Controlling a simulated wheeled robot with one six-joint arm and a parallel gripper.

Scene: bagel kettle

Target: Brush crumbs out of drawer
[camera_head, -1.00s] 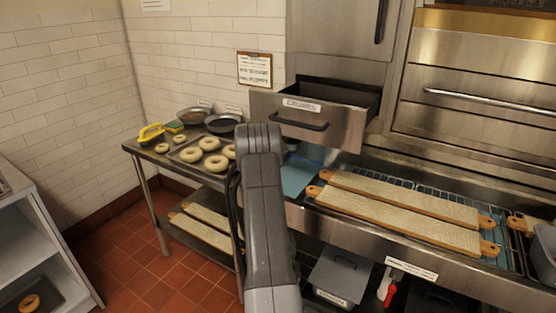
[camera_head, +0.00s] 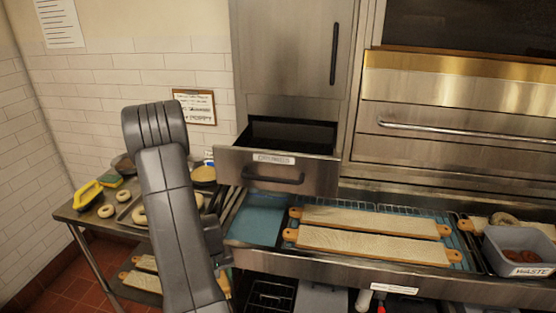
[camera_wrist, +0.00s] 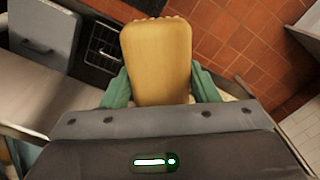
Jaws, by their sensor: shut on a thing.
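The steel drawer (camera_head: 278,166) is pulled open below the steel cabinet in the head view. Its front has a white label and a dark handle; its inside is dark and I cannot make out crumbs. In the wrist view my gripper (camera_wrist: 160,88) has its green fingers shut on a tan, rounded block with a scalloped far edge, seemingly the brush (camera_wrist: 157,50). Bristles are not clearly visible. In the head view my arm hides the gripper, left of the drawer. A tan oval shows beside the arm there; I cannot tell whether it is the brush.
Wooden boards (camera_head: 370,245) lie on a rack right of a blue surface (camera_head: 258,219), below the drawer. A grey waste bin (camera_head: 519,254) stands at the right. Bagels (camera_head: 139,215), a yellow-handled tool (camera_head: 88,195) and a bowl (camera_head: 123,165) are on the left table.

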